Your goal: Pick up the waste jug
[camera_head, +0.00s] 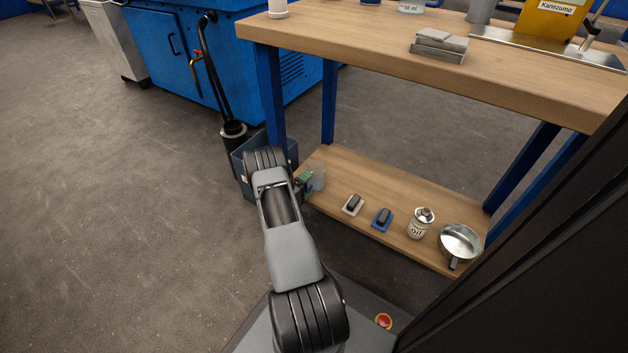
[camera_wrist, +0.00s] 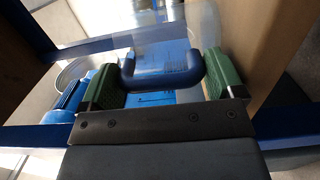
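The waste jug (camera_head: 318,181) appears in the head view as a clear, pale rounded shape at the left end of the lower shelf, partly hidden by my arm and gripper. In the wrist view, a dark blue U-shaped handle (camera_wrist: 162,80) lies between the green finger pads of my gripper (camera_wrist: 163,84). A see-through body shows behind it. The pads stand wide apart, one at each end of the handle; I cannot tell whether they touch it. In the head view my gripper (camera_head: 304,182) is right beside the jug.
The lower shelf (camera_head: 340,170) also holds two small blocks (camera_head: 353,203) (camera_head: 382,216), an oil can (camera_head: 421,223) and a metal pan (camera_head: 460,241). The workbench top (camera_head: 400,50) overhangs the shelf. A blue-grey bin (camera_head: 243,180) stands left of the shelf. Open floor lies left.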

